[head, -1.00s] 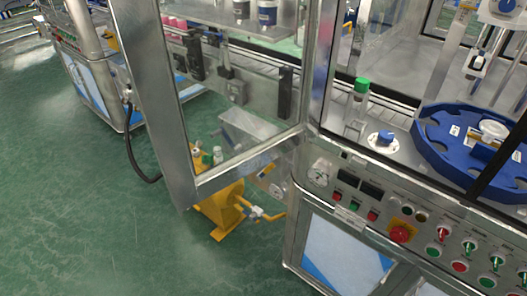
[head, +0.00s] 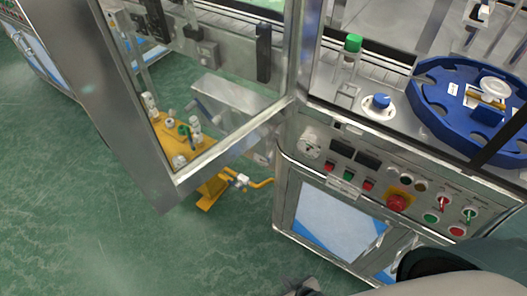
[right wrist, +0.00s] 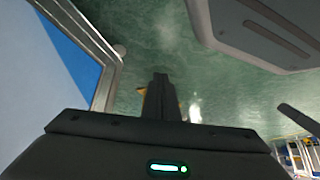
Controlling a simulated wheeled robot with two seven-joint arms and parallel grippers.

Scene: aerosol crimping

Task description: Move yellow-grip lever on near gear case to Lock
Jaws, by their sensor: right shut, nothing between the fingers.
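A yellow gear case (head: 212,189) stands low on the floor beside the machine's cabinet, partly seen through the open glass door. A lever with a yellow grip (head: 262,183) sticks out from its right side toward the cabinet. The lever's markings are too small to read. My right gripper (head: 300,285) shows only as a dark tip at the bottom edge of the head view, below the lever and apart from it. In the right wrist view its fingers (right wrist: 165,78) are shut and empty, with a bit of yellow partly hidden behind them. My left gripper is not in view.
The open glass door (head: 180,185) hangs above the gear case. The cabinet (head: 335,215) with its button panel (head: 365,180) stands to the right. A blue rotary table (head: 435,100) is on the machine top. Green floor (head: 110,220) is free at the left.

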